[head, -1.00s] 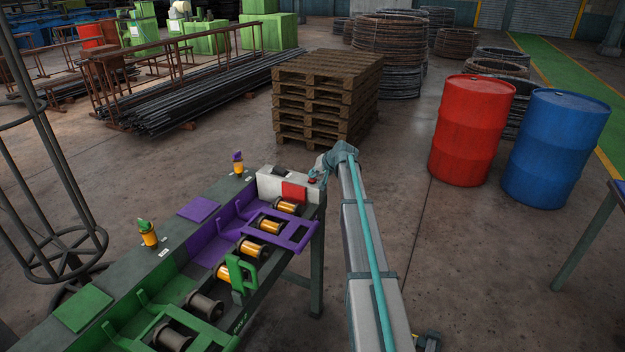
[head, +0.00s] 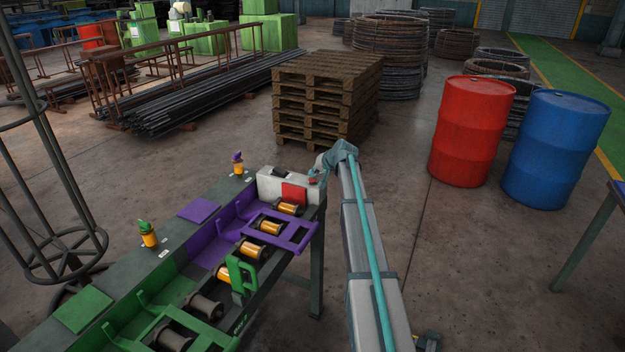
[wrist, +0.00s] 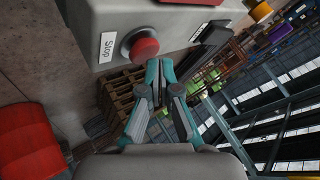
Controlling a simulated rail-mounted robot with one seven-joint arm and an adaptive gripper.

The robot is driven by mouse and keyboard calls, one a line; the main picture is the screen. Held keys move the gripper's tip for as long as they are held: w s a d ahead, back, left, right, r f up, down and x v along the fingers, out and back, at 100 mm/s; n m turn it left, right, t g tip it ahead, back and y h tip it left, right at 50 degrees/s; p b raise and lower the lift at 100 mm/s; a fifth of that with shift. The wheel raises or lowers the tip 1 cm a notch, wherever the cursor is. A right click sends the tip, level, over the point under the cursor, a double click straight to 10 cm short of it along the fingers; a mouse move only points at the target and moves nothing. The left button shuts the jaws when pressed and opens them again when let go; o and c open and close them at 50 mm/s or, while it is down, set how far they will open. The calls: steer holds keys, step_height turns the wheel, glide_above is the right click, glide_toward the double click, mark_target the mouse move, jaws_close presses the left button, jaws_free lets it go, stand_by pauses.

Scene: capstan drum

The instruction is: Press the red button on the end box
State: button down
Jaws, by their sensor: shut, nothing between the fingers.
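The end box (head: 268,186) is light grey and stands at the far end of the bench; it also fills the top of the wrist view (wrist: 170,20). The red button (wrist: 145,48) is a round knob in a grey collar on the box's side, beside a white "Stop" label (wrist: 107,47). It shows small in the head view (head: 312,182). My gripper (wrist: 160,66) is shut and empty. In the wrist view its fingertips lie just below and right of the button. I cannot tell whether they touch it.
A red plate (head: 294,192) is on the box's front. The bench holds purple (head: 296,233) and green (head: 242,277) frames with several spools. A pallet stack (head: 325,95) stands behind, and red (head: 470,130) and blue (head: 555,150) drums stand right. Floor between is clear.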

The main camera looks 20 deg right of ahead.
mark_target(314, 179)
steer(key=shift+r, duration=0.35)
steer(key=shift+r+p, duration=0.85)
steer(key=shift+r, duration=1.65)
